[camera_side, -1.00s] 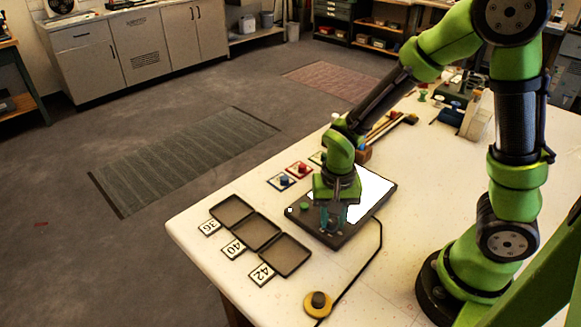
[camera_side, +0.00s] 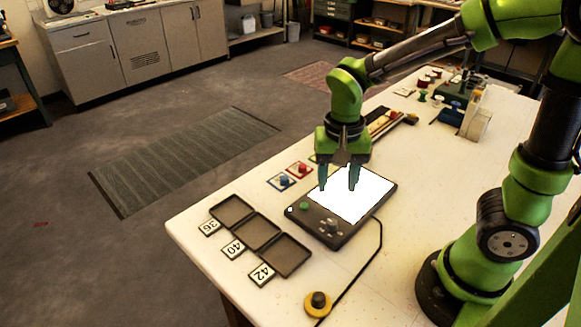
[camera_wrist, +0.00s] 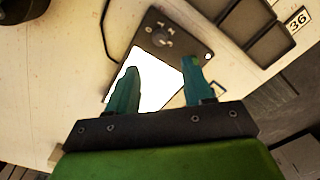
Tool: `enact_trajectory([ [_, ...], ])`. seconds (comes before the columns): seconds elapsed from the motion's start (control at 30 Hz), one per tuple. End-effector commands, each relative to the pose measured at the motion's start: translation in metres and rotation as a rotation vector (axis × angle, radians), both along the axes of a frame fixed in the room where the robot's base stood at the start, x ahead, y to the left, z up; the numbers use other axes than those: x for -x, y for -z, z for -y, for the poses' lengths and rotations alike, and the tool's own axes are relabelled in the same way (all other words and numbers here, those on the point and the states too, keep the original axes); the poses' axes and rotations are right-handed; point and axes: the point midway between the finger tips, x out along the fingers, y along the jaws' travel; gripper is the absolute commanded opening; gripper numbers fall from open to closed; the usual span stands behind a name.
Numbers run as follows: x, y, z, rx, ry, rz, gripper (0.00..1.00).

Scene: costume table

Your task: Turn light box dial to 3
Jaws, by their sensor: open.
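The light box (camera_side: 322,226) is a dark flat box on the table with a brightly lit white panel (camera_side: 362,196). Its grey dial (camera_side: 330,225) sits on the front strip, with a green button (camera_side: 304,206) to its left. In the wrist view the dial (camera_wrist: 161,38) shows beyond the fingertips, with small marks around it too small to read. My gripper (camera_side: 338,188) is open and empty above the lit panel, behind the dial and apart from it. In the wrist view its two teal fingers (camera_wrist: 162,68) stand wide apart over the panel.
Three dark trays (camera_side: 255,232) with cards 36, 40 and 42 lie left of the box. A yellow-based knob (camera_side: 318,303) stands at the front edge, and a black cable (camera_side: 358,268) runs to it. Blue and red pieces (camera_side: 290,174) lie behind the trays.

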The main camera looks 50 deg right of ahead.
Motion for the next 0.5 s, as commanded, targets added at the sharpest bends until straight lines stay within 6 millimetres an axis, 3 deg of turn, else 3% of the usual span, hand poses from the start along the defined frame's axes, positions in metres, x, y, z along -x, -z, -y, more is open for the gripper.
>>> enact_trajectory([
  [0.2, -0.001, -0.044, 0.0, -0.001, -0.001, 0.004, 0.51],
  [0.5, 0.0, -0.062, 0.0, 0.001, -0.001, -0.001, 0.51],
])
